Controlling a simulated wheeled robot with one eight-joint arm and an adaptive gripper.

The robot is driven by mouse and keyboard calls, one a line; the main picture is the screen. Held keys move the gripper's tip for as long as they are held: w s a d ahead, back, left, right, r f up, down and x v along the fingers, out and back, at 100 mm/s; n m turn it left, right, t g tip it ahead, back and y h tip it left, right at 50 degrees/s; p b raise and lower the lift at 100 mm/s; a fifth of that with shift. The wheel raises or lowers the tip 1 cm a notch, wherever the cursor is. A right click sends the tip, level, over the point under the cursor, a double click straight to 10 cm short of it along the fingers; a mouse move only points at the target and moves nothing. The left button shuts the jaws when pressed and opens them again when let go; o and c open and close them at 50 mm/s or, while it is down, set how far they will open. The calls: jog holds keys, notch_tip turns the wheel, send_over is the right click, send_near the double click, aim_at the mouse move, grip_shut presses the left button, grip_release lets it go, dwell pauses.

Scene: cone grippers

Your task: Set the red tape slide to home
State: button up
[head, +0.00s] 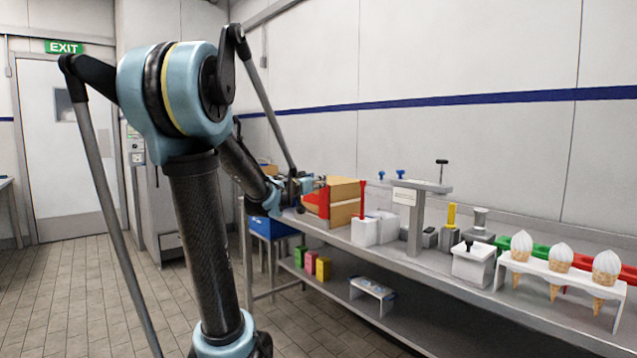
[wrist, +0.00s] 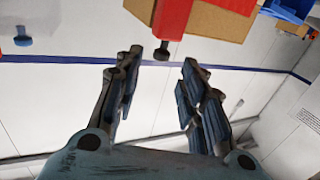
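The red tape slide (wrist: 172,18) shows at the top of the wrist view, against a brown cardboard box (wrist: 222,22). A dark round-ended knob (wrist: 162,52) sticks out of its lower end. My gripper (wrist: 160,68) is open, with a finger on each side of that knob in the picture. I cannot tell whether the fingers reach around it, and I see no contact. In the head view my gripper (head: 304,184) is at the far end of the bench, close beside the red part (head: 317,202) on the box (head: 345,203). My arm hides part of that area.
The bench (head: 440,278) carries a white bin (head: 364,233), a grey post stand (head: 415,232), a white lidded box (head: 473,265) and a cone rack (head: 560,275) to the right. Small coloured boxes (head: 311,262) sit on the lower shelf.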

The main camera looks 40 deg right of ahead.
jog(key=shift+v, duration=2.35)
